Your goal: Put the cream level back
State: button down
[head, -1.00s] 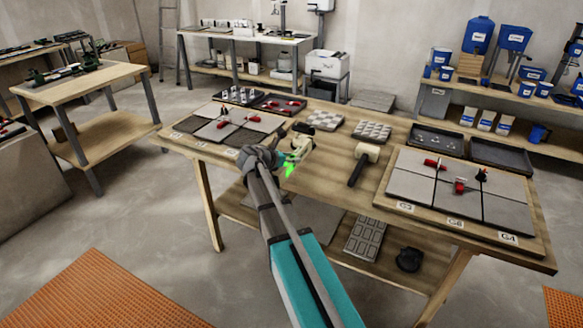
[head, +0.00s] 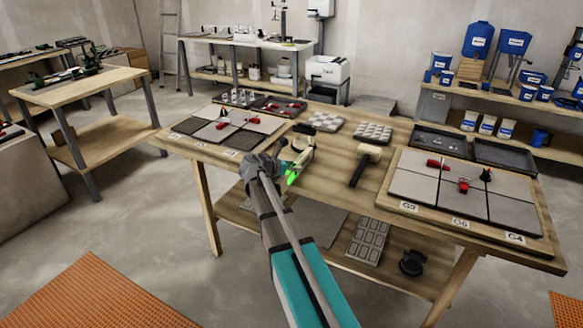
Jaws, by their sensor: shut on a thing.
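My gripper (head: 288,168) is over the left-middle part of the wooden workbench (head: 333,168), near its front edge. It is shut on the cream level (head: 303,160), a small pale piece that sits tilted at the fingers. A bright green part shows just below it. The arm and wrist hide part of the level and the fingers. I cannot tell whether the level touches the bench top. A small dark and cream item (head: 304,132) lies just behind the gripper.
A mallet (head: 367,153) lies right of the gripper. Tile panels stand at the left (head: 205,131) and right (head: 412,188), with red and black pieces on them. Dark trays (head: 437,140) and patterned tiles (head: 373,132) are at the back. Bare bench lies between gripper and mallet.

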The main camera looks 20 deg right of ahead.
jog(key=shift+f, duration=0.15)
jog(key=shift+c, duration=1)
grip_release()
jog(key=shift+r, duration=0.2)
jog(key=shift+r, duration=0.15)
jog(key=p+v, duration=0.5)
jog(key=v, duration=0.7)
